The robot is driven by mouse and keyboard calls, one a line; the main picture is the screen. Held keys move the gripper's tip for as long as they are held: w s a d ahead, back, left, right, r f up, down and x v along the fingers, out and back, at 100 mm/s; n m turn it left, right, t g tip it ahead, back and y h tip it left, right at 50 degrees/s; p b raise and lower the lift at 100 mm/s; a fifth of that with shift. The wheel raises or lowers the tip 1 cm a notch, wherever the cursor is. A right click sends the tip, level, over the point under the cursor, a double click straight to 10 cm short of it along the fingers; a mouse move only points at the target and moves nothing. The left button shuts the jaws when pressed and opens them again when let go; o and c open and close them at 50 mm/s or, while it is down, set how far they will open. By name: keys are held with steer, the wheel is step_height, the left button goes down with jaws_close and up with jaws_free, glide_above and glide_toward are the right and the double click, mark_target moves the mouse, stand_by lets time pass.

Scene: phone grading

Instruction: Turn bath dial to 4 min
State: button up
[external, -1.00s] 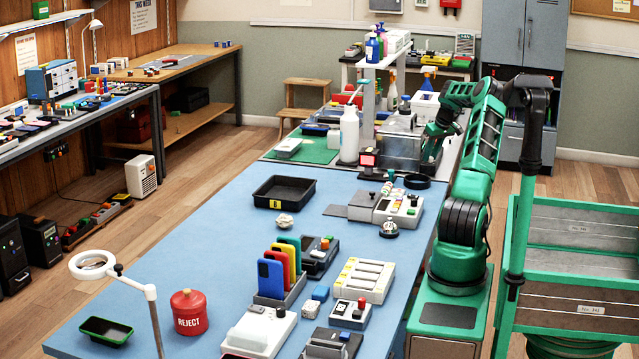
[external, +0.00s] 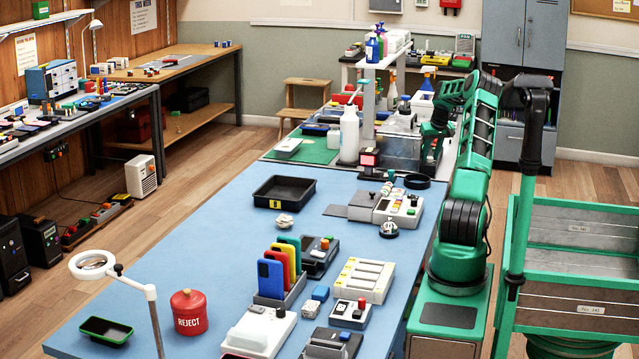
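The metal bath (external: 398,152) stands at the far end of the blue table, just beyond the blue mat. My gripper (external: 428,160) points down at the bath's right front side. The fingers are small, dark and partly hidden against the bath, so I cannot tell whether they are open or shut or touching anything. The bath dial cannot be made out; my gripper and arm cover that side of the bath. A small black device with a red lit display (external: 368,160) stands at the bath's left front; its digits are too small to read.
A tall white bottle (external: 349,137) stands left of the bath on a green mat (external: 308,150). A grey device with coloured buttons (external: 398,208) and a black ring (external: 417,181) lie in front. A black tray (external: 284,191) is left. The blue table's middle left is clear.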

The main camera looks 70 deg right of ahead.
steer(key=shift+w, duration=0.1)
steer(key=n+t, duration=0.1)
steer(key=n, duration=0.2)
steer(key=shift+d+n+y, duration=0.1)
steer(key=shift+n+y, duration=0.2)
steer(key=shift+y, duration=0.1)
steer(key=shift+s+r+n, duration=0.1)
steer(key=shift+s+n, duration=0.1)
steer(key=shift+n, duration=0.4)
steer(key=s+a+r+m+g, duration=0.15)
steer(key=a+r+m, duration=0.25)
steer(key=r, duration=0.6)
steer(key=shift+t+h, duration=0.35)
steer(key=shift+h, duration=0.05)
steer(key=x, duration=1.1)
steer(key=shift+s+d+f, duration=0.15)
steer(key=shift+s, duration=0.2)
steer(key=n+t+y, duration=0.1)
steer(key=n, duration=0.3)
steer(key=shift+s+d, duration=0.1)
steer(key=shift+s+r, duration=0.1)
steer(key=shift+r, duration=0.25)
steer(key=v, duration=1)
steer(key=shift+s+r, duration=0.15)
steer(key=shift+s, duration=0.05)
